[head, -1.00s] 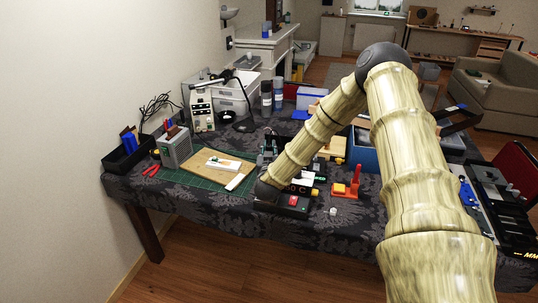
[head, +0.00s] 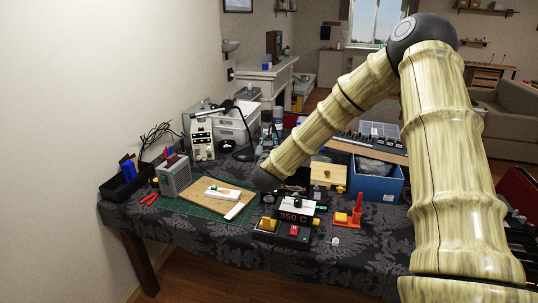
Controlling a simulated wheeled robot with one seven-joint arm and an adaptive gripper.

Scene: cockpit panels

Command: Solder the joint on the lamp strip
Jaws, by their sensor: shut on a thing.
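The small black station (head: 292,218) with a lit "350 C" readout stands at the table's front edge. A white piece with a black knob (head: 297,203) sits on top of it. I cannot tell for sure which part is the lamp strip. My gripper (head: 290,185) is a dark shape just right of my wrist joint, above and behind the station. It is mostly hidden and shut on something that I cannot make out. A white strip with an orange part (head: 223,193) lies on a tan board (head: 195,194) over a green mat, left of my wrist.
A red stand with a yellow block (head: 347,217) is right of the station. A blue box (head: 376,186) stands behind it. A grey unit (head: 174,175) and a black tray (head: 121,183) are at the left. A power supply (head: 200,138) stands at the back.

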